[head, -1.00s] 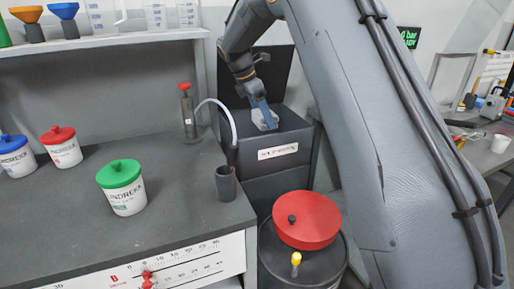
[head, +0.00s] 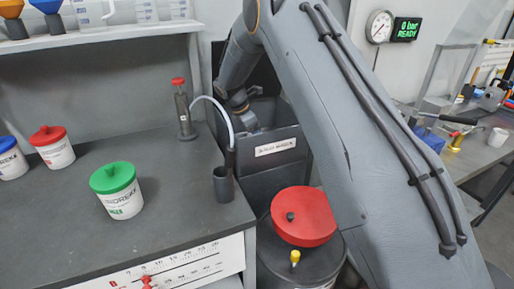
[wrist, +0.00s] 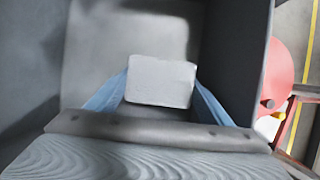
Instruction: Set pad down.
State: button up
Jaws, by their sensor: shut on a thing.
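The pad is a pale grey-white block (wrist: 161,82) in the wrist view. It sits between the two blue fingers of my gripper (wrist: 160,92), which is shut on it. Around and below it are the walls and pale floor of a dark grey bin (wrist: 233,60). In the head view my arm reaches down into this open bin (head: 272,165), which has a white label on its front. The fingers and the pad are hidden there behind the bin's front wall. I cannot tell whether the pad touches the bin floor.
A drum with a red funnel lid (head: 305,215) stands in front of the bin. Left is a workbench (head: 60,220) with a green-lidded jar (head: 118,192), red-lidded jar (head: 53,148), dark cup (head: 223,185) and red-topped pump (head: 183,110). A right bench (head: 475,150) holds tools.

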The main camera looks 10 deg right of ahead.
jog(key=shift+f+p, duration=0.4)
jog(key=shift+f, duration=1.65)
jog(key=shift+f, duration=0.15)
jog(key=o, duration=1.1)
jog(key=b+v, duration=0.2)
jog(key=v, duration=1)
jog(key=shift+r, duration=0.25)
jog(key=shift+d+b, duration=0.15)
jog(key=shift+b, duration=0.15)
